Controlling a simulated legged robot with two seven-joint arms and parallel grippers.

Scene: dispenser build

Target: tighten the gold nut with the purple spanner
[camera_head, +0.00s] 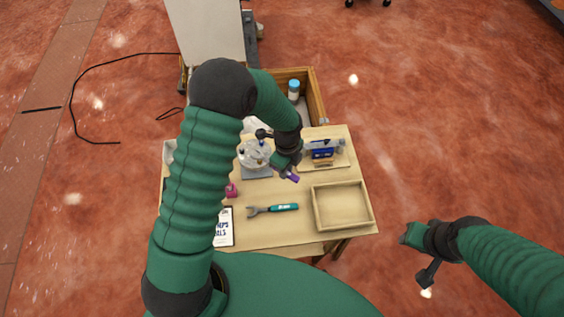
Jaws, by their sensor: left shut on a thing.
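The purple spanner (292,178) shows as a short purple end just beyond my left gripper (284,166). My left gripper is shut on it above the middle of the table. The rest of the spanner is hidden by the gripper. A round, pale device on a grey base (257,172) stands just left of my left gripper, with small purple parts on it. I cannot make out the gold nut; it is hidden or too small to see. My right gripper (417,252) is right of the table, over the floor, with nothing visible in it.
A teal-handled spanner (273,209) lies on the wooden table (275,235). An empty wooden tray (316,208) is at the right. A blue item (322,151) stands behind it. A white bottle with blue cap (293,91) is in the box behind. A pink item (231,190) is left.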

